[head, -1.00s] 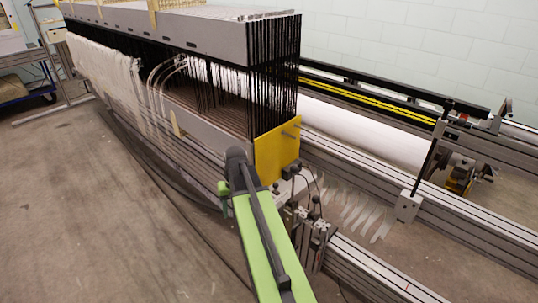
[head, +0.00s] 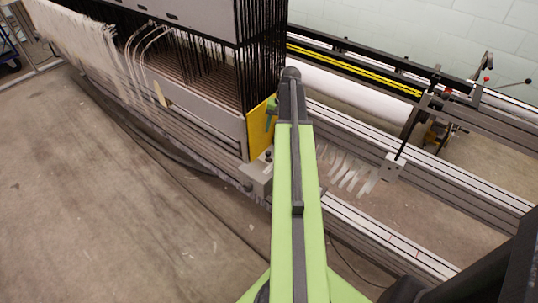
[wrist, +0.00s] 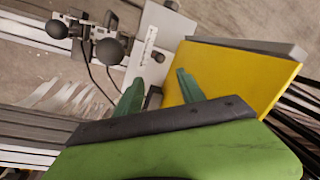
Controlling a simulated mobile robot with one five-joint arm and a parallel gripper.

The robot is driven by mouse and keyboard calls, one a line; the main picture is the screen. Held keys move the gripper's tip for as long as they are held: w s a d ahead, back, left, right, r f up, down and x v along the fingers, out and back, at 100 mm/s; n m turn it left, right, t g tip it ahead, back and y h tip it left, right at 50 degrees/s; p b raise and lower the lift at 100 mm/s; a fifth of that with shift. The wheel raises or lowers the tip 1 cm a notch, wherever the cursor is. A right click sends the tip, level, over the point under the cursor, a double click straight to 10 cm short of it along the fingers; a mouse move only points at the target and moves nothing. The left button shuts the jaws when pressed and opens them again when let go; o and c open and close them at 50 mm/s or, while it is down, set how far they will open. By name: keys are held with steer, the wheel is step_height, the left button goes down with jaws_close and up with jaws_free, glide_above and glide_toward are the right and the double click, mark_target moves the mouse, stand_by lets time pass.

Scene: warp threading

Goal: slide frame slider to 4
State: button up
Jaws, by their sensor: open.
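My gripper (wrist: 159,78) is open in the wrist view, its two green fingers apart. A pale grey plate (wrist: 160,40) with a small printed strip lies just beyond the fingertips, beside the yellow end plate (wrist: 240,75) of the frame stack. A small dark and light piece (wrist: 153,97) shows between the fingers; I cannot tell whether it is the frame slider. No number or scale is readable. In the head view my arm covers most of this area; one green finger (head: 271,115) shows against the yellow plate (head: 262,128).
Black round knobs (wrist: 110,50) on brackets stand left of the grey plate. The dark frame stack (head: 262,60) rises behind the yellow plate. The floor (head: 110,200) at left is mostly clear.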

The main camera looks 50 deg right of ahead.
mark_target(269, 152)
steer(key=f+b, duration=0.4)
steer(key=w+a+f+b, duration=0.1)
steer(key=f+b, duration=0.3)
steer(key=f, duration=0.1)
steer(key=w+f+b, duration=0.1)
steer(key=f+b, duration=0.3)
steer(key=f, duration=0.1)
steer(key=shift+a, duration=0.3)
steer(key=shift+r, duration=0.15)
jaws_close()
steer(key=shift+d, duration=0.1)
stand_by(0.3)
